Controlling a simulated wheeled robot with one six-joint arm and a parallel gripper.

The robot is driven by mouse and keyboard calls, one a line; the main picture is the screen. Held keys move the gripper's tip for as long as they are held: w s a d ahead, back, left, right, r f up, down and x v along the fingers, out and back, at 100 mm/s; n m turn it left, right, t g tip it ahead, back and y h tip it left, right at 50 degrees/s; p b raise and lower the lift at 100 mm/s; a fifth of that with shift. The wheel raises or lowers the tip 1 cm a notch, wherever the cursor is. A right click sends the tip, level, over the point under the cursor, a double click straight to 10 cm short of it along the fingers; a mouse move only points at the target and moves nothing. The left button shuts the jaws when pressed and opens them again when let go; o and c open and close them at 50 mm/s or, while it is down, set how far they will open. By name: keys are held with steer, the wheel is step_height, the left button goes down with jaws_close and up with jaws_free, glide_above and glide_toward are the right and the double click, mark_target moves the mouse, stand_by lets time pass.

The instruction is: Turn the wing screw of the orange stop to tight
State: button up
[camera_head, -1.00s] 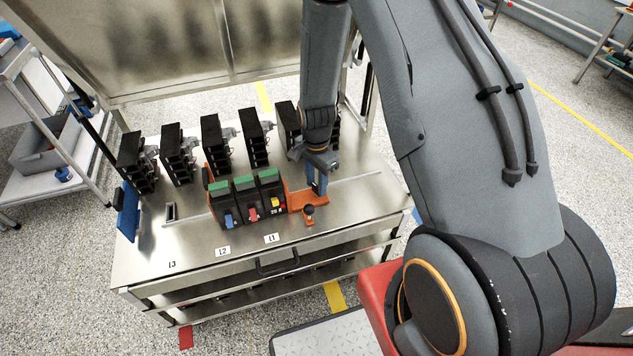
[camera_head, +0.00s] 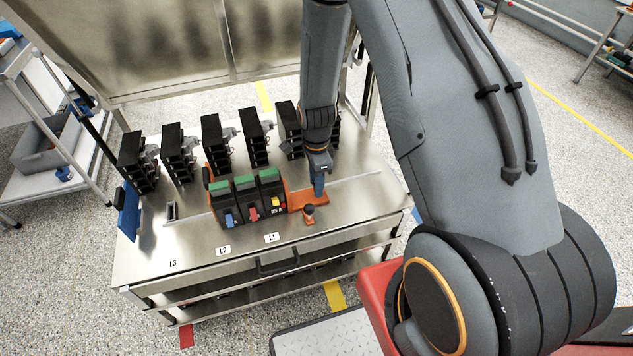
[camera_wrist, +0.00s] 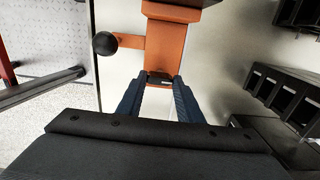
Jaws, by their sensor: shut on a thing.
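The orange stop (camera_head: 301,200) sits on the metal bench top, against the right end of a row of dark breakers. It also shows in the wrist view (camera_wrist: 165,50), with a black ball knob (camera_wrist: 105,43) sticking out to the left. My gripper (camera_head: 319,192) points down at the right part of the stop. In the wrist view its blue fingers (camera_wrist: 158,84) are closed on a small dark piece at the stop's near end, which I take to be the wing screw. The fingers hide most of it, so its angle cannot be read.
Three breakers (camera_head: 246,200) with green tops and blue, red and yellow parts stand left of the stop. Several black units (camera_head: 217,145) line the back of the bench. The bench front (camera_head: 200,262) with labels is clear, as is the right end.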

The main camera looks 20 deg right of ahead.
steer(key=o, duration=1.1)
steer(key=shift+r, duration=0.1)
steer(key=shift+r+b, duration=0.5)
steer(key=shift+r, duration=3.35)
steer(key=s+r+n, duration=0.8)
steer(key=n, duration=0.1)
steer(key=s+r+n, duration=0.9)
steer(key=shift+s+a+r, duration=0.1)
steer(key=shift+s+r, duration=0.05)
steer(key=shift+s, duration=0.15)
